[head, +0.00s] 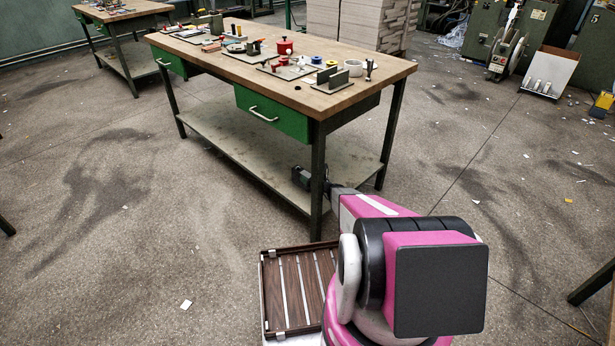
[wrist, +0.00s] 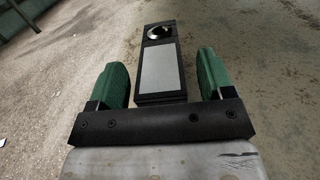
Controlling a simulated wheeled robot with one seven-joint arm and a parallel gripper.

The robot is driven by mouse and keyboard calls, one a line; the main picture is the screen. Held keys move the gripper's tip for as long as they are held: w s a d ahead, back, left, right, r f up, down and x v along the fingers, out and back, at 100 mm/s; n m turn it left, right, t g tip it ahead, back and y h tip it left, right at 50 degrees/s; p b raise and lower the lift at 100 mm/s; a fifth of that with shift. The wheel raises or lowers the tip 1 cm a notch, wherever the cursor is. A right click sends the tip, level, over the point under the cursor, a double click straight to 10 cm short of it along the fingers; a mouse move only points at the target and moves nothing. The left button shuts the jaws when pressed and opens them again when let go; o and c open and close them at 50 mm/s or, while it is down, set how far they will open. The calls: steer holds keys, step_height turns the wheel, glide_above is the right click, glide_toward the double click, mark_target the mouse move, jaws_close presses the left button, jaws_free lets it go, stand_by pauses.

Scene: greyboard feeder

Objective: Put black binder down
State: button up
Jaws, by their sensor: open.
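The black binder (wrist: 160,62) shows in the wrist view with a grey label and a round finger hole on its spine. It is at the lower shelf (wrist: 240,50) of the workbench. My gripper (wrist: 161,72) is open, with one green finger on each side of the binder. A narrow gap shows between the binder and each finger. In the head view, my arm reaches to the shelf behind a table leg. A small dark shape is at the arm's end, too small to separate gripper from binder.
The workbench (head: 344,104) has tools and small parts on top and a green drawer (head: 272,114). Its front leg (head: 318,165) stands close to my arm. My slatted brown tray (head: 290,270) is beside the arm's base. The floor left of the bench is mostly clear.

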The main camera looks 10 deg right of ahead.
steer(key=v, duration=1)
steer(key=shift+s+d, duration=0.1)
steer(key=shift+s, duration=0.15)
